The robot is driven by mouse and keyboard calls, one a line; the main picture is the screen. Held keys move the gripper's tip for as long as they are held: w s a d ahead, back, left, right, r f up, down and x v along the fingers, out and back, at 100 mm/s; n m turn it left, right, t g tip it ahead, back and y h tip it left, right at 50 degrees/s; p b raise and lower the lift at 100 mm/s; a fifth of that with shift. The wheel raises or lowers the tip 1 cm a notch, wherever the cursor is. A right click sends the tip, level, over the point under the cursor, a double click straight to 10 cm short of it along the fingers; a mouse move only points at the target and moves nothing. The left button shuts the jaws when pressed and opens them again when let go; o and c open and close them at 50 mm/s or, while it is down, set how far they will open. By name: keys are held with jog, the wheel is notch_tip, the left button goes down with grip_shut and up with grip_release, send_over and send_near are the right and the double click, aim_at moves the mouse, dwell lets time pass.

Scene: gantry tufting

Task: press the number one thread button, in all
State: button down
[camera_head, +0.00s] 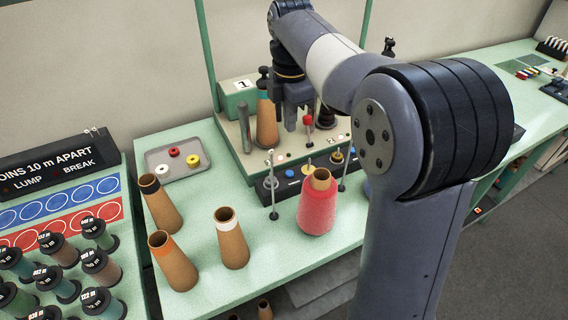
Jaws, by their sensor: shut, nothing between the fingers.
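My gripper (298,124) is shut and points down over the green-and-beige machine (232,131) at the back of the green table. Its fingertips are near a small red knob (307,120); I cannot tell whether they touch. I cannot read which is the number one thread button. A white plate (242,86) on the machine bears one digit, perhaps 1 or 7. My arm hides the machine's right part.
A red thread cone (317,208) and thin upright posts stand before the strip. Several bare brown cones (231,240) stand at the table's front left. A grey tray (174,158) holds small bobbins. Labelled spools (58,248) fill the left table.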

aim_at(290, 174)
notch_tip(290, 174, down, 14)
dwell(0.7)
jog(key=shift+s+f+b, duration=0.25)
jog(key=shift+f+b, duration=0.2)
jog(key=shift+f, duration=0.6)
jog(key=shift+r+p, duration=0.4)
notch_tip(290, 174, up, 14)
jog(key=p, duration=0.2)
jog(key=shift+w, duration=0.2)
